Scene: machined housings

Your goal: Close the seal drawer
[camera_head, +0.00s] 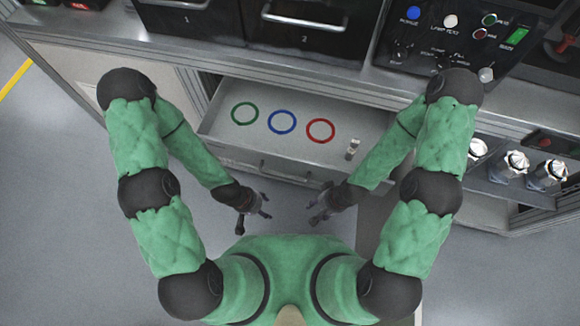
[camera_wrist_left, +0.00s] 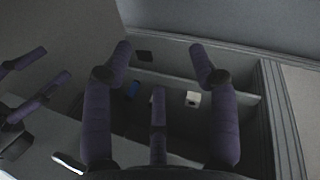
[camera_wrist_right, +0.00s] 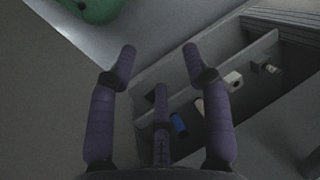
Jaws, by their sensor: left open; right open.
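The seal drawer (camera_head: 215,122) stands pulled out below the counter in the head view. A green ring (camera_head: 244,113), a blue ring (camera_head: 281,122) and a red ring (camera_head: 320,130) lie flat in it. A small metallic cylinder (camera_head: 352,149) stands at its right. My left gripper (camera_head: 254,214) is open and empty in front of the drawer. My right gripper (camera_head: 314,214) is also open and empty, to the right of the left one. Neither visibly touches the drawer front.
Black drawers (camera_head: 312,27) sit above the counter (camera_head: 170,45). A control panel (camera_head: 440,38) stands at the back right. Several metal parts (camera_head: 515,165) rest on a shelf at the right. Grey floor (camera_head: 65,215) is clear at the left.

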